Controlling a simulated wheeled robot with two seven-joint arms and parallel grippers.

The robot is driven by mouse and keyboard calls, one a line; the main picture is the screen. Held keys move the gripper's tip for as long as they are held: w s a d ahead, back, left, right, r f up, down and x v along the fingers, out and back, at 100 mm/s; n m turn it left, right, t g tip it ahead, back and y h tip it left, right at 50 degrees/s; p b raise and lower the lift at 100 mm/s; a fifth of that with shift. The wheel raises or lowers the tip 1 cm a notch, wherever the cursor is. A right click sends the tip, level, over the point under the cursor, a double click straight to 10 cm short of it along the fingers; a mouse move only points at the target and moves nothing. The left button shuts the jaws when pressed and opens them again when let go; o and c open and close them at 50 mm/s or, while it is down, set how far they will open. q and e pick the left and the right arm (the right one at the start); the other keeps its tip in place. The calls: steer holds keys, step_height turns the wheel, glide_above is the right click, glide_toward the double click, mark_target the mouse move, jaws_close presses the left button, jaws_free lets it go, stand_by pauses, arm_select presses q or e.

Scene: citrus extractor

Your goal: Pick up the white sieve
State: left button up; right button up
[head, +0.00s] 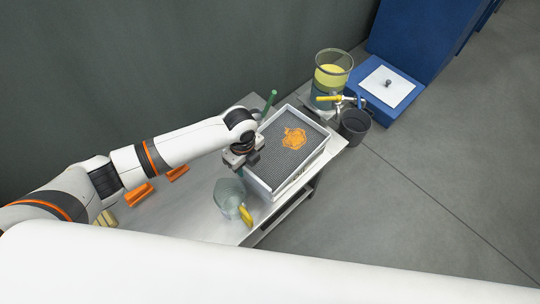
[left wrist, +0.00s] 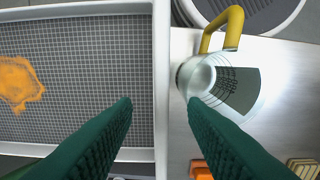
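The white sieve (head: 309,158) is a rectangular white frame with grey mesh, lying on the metal table. A patch of orange pulp (head: 293,138) lies on its mesh. In the left wrist view the sieve's white rim (left wrist: 161,60) runs upright through the middle, with the mesh to the left. My left gripper (head: 239,168) is at the sieve's left side in the head view. In the left wrist view its green fingers (left wrist: 160,112) are apart, one on each side of the rim line. I cannot tell whether they touch it. My right gripper is not seen.
A clear jug (head: 229,196) with a yellow handle stands close beside the sieve. Orange blocks (head: 139,194) lie left on the table. A glass container of yellow liquid (head: 332,72), a dark pot (head: 354,126) and a blue machine (head: 410,40) are beyond. A green rod (head: 268,104) rises behind the sieve.

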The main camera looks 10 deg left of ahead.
mark_target(246, 168)
arm_select(q)
step_height(246, 168, down, 5)
steer(key=shift+a+r+b, duration=0.1)
steer(key=shift+b, duration=0.2)
steer(key=shift+w, duration=0.1)
jaws_close()
